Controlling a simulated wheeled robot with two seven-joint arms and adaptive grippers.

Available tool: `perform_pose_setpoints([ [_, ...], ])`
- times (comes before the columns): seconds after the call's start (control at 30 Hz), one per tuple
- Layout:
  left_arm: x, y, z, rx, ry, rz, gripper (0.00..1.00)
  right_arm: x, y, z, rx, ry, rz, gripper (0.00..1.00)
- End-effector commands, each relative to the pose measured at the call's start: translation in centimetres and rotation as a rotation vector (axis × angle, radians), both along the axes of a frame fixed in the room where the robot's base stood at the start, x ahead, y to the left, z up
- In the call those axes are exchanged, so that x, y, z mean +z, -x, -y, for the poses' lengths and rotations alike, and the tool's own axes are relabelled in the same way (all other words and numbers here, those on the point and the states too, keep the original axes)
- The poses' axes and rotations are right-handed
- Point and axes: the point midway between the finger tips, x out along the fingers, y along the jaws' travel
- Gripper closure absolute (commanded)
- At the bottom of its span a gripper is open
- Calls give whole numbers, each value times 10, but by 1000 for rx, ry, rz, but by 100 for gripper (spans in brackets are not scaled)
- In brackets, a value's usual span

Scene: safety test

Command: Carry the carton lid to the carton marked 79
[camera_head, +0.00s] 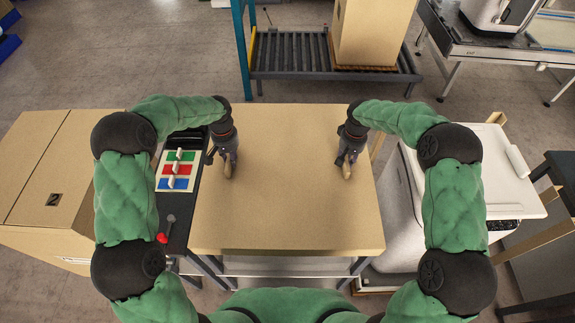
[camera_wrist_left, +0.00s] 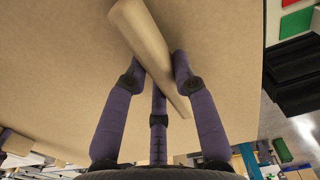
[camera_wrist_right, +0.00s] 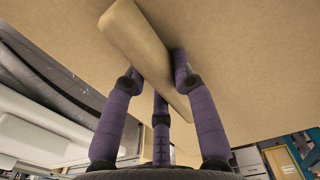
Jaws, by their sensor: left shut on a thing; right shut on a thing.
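The carton lid (camera_head: 290,205) is a wide flat brown panel in the middle of the head view, in front of me. Two light-brown grips stand on it. My left gripper (camera_head: 228,168) is shut on the left grip (camera_wrist_left: 142,38), which shows between its fingers in the left wrist view. My right gripper (camera_head: 347,165) is shut on the right grip (camera_wrist_right: 134,38). Whether the lid rests on the frame below or hangs just above it, I cannot tell. A tall open brown carton (camera_head: 372,35) stands at the back; no number 79 is readable.
A roller conveyor (camera_head: 290,52) bears the back carton. A closed carton (camera_head: 50,170) with a small dark mark is at left. Beside the lid, a panel (camera_head: 178,168) has green, red and blue fields and a red-knobbed lever (camera_head: 163,237). A white-topped machine (camera_head: 505,185) stands right.

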Motion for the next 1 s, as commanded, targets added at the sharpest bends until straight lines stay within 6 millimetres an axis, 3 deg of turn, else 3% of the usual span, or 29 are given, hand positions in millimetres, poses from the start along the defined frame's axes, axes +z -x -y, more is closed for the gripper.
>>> perform_pose_setpoints([
  [0.27,6,0,0,0,0,1,100,6,0,0,0,0,1,100],
  [0.8,47,-1,0,0,0,1,100,47,0,0,0,0,1,100],
  [1.0,51,0,0,0,0,1,100,51,0,0,0,0,1,100],
])
